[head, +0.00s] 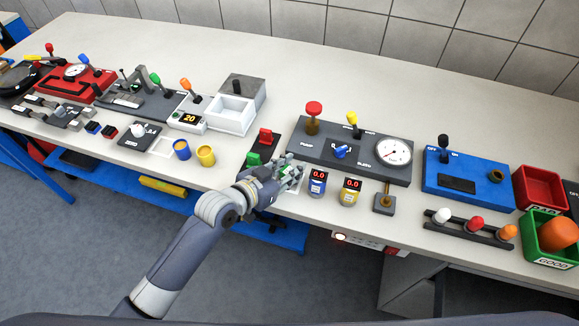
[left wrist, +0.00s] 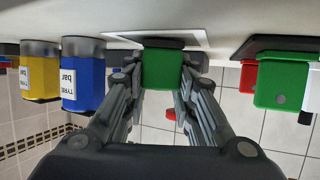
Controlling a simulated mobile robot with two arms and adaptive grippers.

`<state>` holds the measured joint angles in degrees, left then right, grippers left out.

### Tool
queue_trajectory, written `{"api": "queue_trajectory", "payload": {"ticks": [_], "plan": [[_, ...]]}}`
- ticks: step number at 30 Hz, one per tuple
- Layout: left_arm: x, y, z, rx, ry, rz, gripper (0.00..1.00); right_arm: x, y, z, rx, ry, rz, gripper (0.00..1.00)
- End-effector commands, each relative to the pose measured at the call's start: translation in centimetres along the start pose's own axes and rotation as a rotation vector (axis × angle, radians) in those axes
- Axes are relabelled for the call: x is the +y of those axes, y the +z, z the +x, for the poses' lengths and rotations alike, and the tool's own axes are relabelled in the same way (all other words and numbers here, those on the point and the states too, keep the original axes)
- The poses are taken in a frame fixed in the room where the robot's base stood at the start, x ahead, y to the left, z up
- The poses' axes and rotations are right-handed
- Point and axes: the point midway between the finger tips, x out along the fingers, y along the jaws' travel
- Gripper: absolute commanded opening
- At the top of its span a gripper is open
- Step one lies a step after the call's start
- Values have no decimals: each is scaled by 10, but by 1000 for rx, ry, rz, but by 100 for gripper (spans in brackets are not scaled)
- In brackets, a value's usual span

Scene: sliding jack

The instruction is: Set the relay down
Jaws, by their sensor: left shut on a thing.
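My left gripper (head: 290,173) is at the front part of the table and is shut on the green relay (left wrist: 163,68). In the left wrist view both fingers (left wrist: 165,85) lie along the relay's sides. The relay's dark base end is close to the white-bordered square (left wrist: 200,37) on the table; I cannot tell whether it touches. In the head view the fingers hide most of the relay. My right gripper is not in view.
A black plate (head: 262,148) with red and green blocks stands just left of my gripper. Blue (head: 317,183) and yellow (head: 350,192) gauges stand close on the right. The gauge panel (head: 370,160) is behind. The back of the table is clear.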

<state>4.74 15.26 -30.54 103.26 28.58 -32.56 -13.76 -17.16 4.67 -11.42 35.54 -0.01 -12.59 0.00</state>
Motion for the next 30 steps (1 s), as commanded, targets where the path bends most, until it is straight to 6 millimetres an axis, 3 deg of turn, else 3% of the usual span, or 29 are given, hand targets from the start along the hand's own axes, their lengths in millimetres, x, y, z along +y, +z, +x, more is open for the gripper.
{"api": "queue_trajectory", "payload": {"ticks": [7,8,10,11,23,30], "plan": [[0,3,1,0,0,1,5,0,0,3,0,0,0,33],[0,3,1,0,0,1,28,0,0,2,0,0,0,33],[0,3,1,0,0,0,43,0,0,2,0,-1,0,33],[0,3,1,0,0,1,45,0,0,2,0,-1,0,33],[0,-1,-2,0,0,1,45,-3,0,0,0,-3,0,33],[0,1,-34,-1,1,3,45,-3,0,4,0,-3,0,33]]}}
